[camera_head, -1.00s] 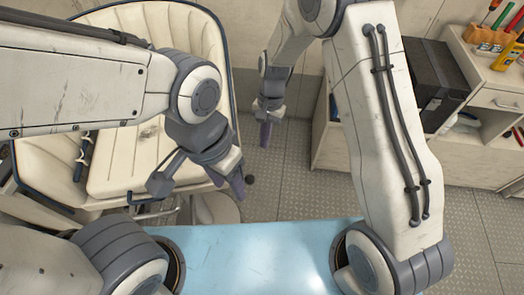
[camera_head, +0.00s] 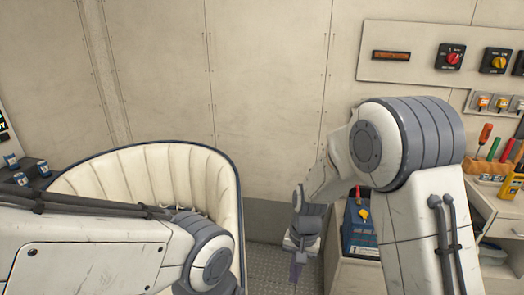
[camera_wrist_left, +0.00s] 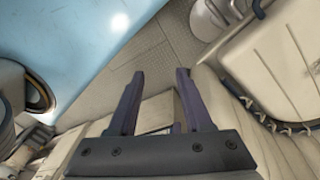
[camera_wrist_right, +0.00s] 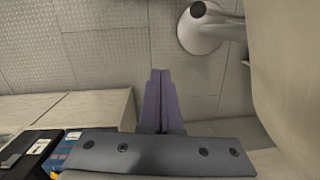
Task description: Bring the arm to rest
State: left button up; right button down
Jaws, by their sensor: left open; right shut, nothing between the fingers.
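My right gripper (camera_head: 297,268) hangs below its wrist in the head view, fingers pointing down in front of the wall. In the right wrist view its two fingers (camera_wrist_right: 160,85) are together with nothing between them, above the floor. My left arm comes in from the left in the head view, and its gripper is below the frame there. In the left wrist view my left gripper (camera_wrist_left: 160,78) has its fingers apart and empty, over the floor beside the seat.
A cream padded seat (camera_head: 150,185) stands at the left. At the right are a counter (camera_head: 495,222) with tools in a holder (camera_head: 488,170), a blue box (camera_head: 359,232) and a switch panel (camera_head: 420,58). A light blue surface (camera_wrist_left: 75,40) shows in the left wrist view.

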jog(key=s+d+r+n+t+h, duration=0.1)
jog(key=s+d+r+n+t, duration=0.4)
jog(key=s+d, duration=0.4)
jog(key=s+a+r+n+g+y+p, duration=0.1)
jog(key=s+a+r+n+g, duration=0.3)
jog(key=s+a, duration=0.8)
notch_tip(320, 180, up, 4)
jog(key=shift+s+a+r+n, duration=0.2)
jog(key=shift+a+n, duration=0.25)
jog(key=shift+n, duration=0.65)
